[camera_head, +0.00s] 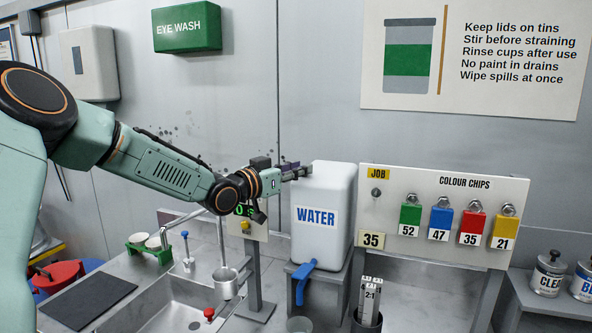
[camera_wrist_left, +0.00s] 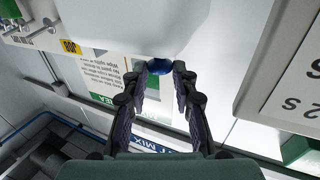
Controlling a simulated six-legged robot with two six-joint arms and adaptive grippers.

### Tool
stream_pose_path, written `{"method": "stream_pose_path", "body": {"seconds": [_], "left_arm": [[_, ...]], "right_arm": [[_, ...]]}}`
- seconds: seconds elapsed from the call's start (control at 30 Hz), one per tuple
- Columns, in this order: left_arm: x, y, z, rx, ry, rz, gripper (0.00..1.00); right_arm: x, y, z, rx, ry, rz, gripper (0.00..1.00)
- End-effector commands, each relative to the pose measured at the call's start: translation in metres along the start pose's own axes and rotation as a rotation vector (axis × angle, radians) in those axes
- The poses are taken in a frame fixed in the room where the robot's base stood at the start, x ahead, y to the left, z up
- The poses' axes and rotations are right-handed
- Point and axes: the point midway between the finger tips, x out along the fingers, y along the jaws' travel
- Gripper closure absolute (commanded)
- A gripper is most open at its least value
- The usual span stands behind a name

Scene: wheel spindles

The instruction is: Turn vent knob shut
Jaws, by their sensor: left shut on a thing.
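The white water container (camera_head: 322,247), labelled WATER, stands upright on a grey metal stand. A blue lever tap (camera_head: 304,278) is at its lower front. My left gripper (camera_head: 306,172) reaches in from the left to the container's upper left corner. In the left wrist view the blue vent knob (camera_wrist_left: 159,67) lies between the fingertips of my left gripper (camera_wrist_left: 158,72), against the white container (camera_wrist_left: 130,25). The gripper is shut on the knob. In the head view the fingers hide the knob, and its turn angle cannot be told. My right gripper is not in view.
A colour chip board (camera_head: 400,240) stands close to the right of the container. A sink (camera_head: 180,308) with a tap and hanging cup (camera_head: 225,285) lies below my left arm. A small display post (camera_head: 252,265) stands just left of the container.

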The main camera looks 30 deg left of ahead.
Motion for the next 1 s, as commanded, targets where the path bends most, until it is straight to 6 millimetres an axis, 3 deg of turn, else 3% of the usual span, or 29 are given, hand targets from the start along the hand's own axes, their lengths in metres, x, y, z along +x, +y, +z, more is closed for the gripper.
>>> {"method": "stream_pose_path", "body": {"seconds": [0.27,0.3,0.5,0.83,1.0], "left_arm": [[0.0,0.002,0.006,-0.002,-0.014,0.004,1.0],[0.0,0.002,0.006,-0.002,-0.014,0.004,0.72],[0.0,0.002,0.004,-0.001,-0.009,0.003,0.55],[0.0,0.001,0.0,0.0,-0.003,0.001,0.54],[0.001,0.001,-0.022,0.001,0.001,0.001,0.54]], "right_arm": [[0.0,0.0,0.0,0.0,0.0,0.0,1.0],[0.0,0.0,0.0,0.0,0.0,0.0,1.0],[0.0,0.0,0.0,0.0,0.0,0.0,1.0],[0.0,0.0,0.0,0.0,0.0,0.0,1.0],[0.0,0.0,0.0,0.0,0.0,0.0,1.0]]}}
